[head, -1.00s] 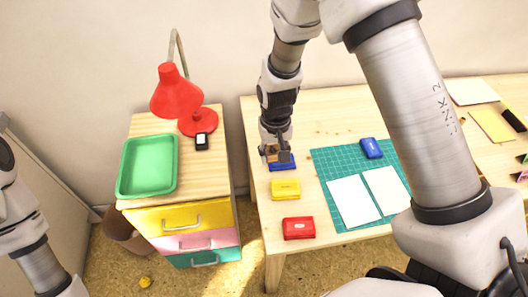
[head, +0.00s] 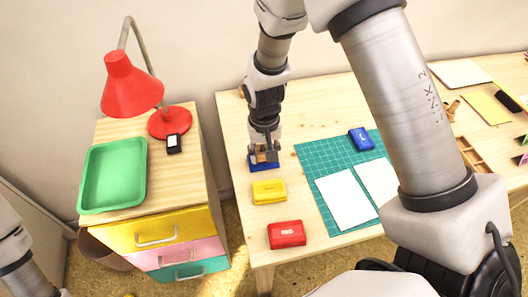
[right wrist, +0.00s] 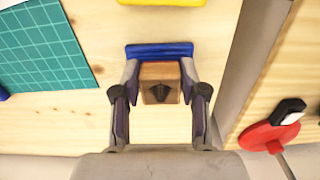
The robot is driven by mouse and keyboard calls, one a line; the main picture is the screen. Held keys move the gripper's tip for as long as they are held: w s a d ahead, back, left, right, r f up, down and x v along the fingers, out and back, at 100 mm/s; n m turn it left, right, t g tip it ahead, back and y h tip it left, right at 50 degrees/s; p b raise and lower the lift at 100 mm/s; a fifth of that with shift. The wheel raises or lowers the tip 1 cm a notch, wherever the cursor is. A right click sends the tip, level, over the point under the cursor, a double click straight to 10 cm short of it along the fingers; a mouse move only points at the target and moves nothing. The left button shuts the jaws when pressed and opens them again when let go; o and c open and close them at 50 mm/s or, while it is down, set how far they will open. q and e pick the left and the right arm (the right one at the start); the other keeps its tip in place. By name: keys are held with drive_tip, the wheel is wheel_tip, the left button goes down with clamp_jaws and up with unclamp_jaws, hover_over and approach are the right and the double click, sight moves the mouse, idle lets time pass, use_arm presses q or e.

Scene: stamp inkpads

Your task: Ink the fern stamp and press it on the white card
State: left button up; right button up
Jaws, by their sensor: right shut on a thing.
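My right gripper (head: 264,153) is shut on a small wooden stamp (right wrist: 160,84), held between its two fingers. A dark, leaf-like mark shows on the stamp's top in the right wrist view. The stamp is at a blue inkpad (head: 263,166), which also shows in the right wrist view (right wrist: 160,50). The stamp hides part of this pad, and I cannot tell whether they touch. Two white cards, a left one (head: 345,199) and a right one (head: 376,181), lie on the green cutting mat (head: 312,163). My left gripper is out of view.
A yellow inkpad (head: 268,192) and a red inkpad (head: 286,234) lie in front of the blue one. A drawer cabinet with a green tray (head: 113,174) and a red lamp (head: 131,85) stands left, across a gap.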

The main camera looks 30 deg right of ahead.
drive_tip(key=shift+d, duration=0.1)
drive_tip(key=shift+f, duration=0.45)
idle(0.9)
drive_tip(key=shift+f, duration=0.1)
idle(1.4)
drive_tip(key=shift+r+p, duration=0.65)
drive_tip(key=shift+p, duration=0.25)
wheel_tip(320, 180, up, 6)
drive_tip(key=p, duration=0.5)
drive_tip(key=shift+f, duration=0.25)
